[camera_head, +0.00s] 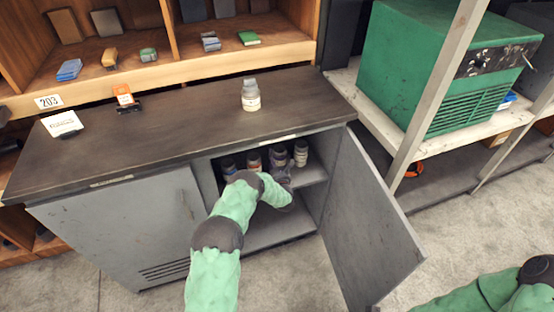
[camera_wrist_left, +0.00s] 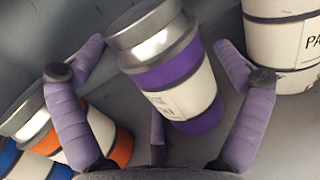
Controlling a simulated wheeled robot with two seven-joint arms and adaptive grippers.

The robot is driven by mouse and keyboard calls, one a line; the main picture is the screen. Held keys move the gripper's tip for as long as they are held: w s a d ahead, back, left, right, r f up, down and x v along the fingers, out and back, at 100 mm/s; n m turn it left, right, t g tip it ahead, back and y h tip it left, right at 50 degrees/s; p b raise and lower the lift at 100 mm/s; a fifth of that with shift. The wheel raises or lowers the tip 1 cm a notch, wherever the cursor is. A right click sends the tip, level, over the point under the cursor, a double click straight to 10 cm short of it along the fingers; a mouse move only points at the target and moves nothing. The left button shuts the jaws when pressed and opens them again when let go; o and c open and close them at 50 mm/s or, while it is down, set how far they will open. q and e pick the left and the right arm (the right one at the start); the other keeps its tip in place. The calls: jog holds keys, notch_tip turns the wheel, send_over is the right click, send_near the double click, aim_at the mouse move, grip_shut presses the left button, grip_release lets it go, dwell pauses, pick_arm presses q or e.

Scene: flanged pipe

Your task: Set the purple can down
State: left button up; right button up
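The purple can (camera_wrist_left: 180,72) has a silver lid, purple bands and a white label. In the left wrist view it stands between the fingers of my left gripper (camera_wrist_left: 162,45), its lean there matching its neighbours, so it looks upright. A gap shows between the can and the right finger; the left fingertip is close to the lid. The fingers look open around it. In the head view my left gripper (camera_head: 281,176) reaches into the open cabinet (camera_head: 320,195) at shelf height and partly hides the can. My right gripper is out of view; only part of that arm shows.
An orange-banded can (camera_wrist_left: 108,140) and a blue one (camera_wrist_left: 35,165) stand left of the purple can; a white-labelled can (camera_wrist_left: 285,45) stands right. The cabinet door (camera_head: 365,225) hangs open at right. Another can (camera_head: 251,95) stands on the dark countertop (camera_head: 185,120).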

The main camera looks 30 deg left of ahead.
pick_arm(q)
jog(key=shift+s+d+f, duration=0.1)
jog(key=shift+s+f, duration=0.1)
jog(key=shift+f, duration=0.25)
jog(key=shift+s+d+f, duration=0.1)
jog(key=shift+s+f, duration=0.05)
jog(key=shift+f, duration=0.3)
jog(key=shift+r, duration=0.1)
jog(key=shift+w+r, duration=0.1)
jog(key=shift+r, duration=0.1)
jog(key=p+v, duration=0.1)
jog(key=v, duration=0.2)
jog(key=r+p+v, duration=0.1)
jog(key=v, duration=0.2)
jog(key=p+v, duration=0.2)
jog(key=v, duration=0.2)
jog(key=shift+r, duration=0.15)
jog(key=shift+v, duration=0.8)
